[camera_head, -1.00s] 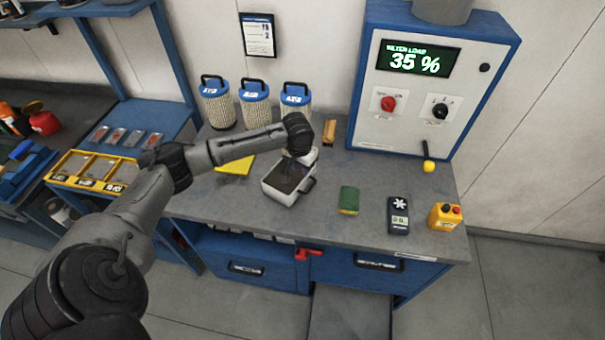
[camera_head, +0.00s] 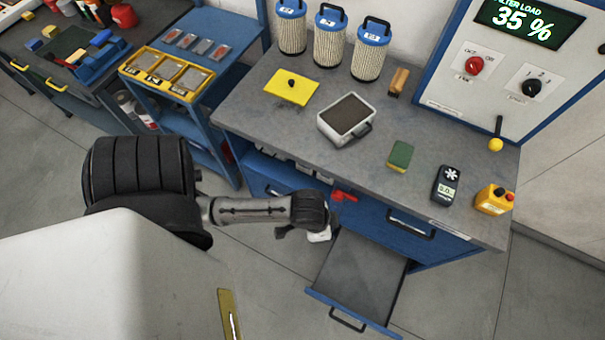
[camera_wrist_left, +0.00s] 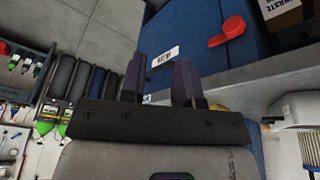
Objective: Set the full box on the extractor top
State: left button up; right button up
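A white box with a dark grey filled top and a handle (camera_head: 347,119) stands on the grey worktop (camera_head: 280,135) of the blue bench, taken here as the extractor top. Nothing holds the box. My left gripper (camera_head: 318,236) is below and in front of the bench's front edge, apart from the box. In the left wrist view its two dark fingers (camera_wrist_left: 160,70) stand apart with nothing between them. My right gripper is in neither view.
A yellow pad (camera_head: 292,87), green sponge (camera_head: 400,156), dark meter (camera_head: 446,185) and yellow canister (camera_head: 494,200) lie around the box. Filter cartridges (camera_head: 330,40) stand behind. A red handle (camera_head: 343,195) juts from the bench front. A drawer (camera_head: 358,285) is pulled out below.

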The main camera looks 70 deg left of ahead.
pick_arm(q)
jog(key=s+r+y, duration=0.1)
jog(key=s+r, duration=0.1)
jog(key=s, duration=0.4)
jog(key=shift+s+d+r+n, duration=0.15)
jog(key=shift+s+r+n, duration=0.05)
jog(key=shift+n, duration=0.1)
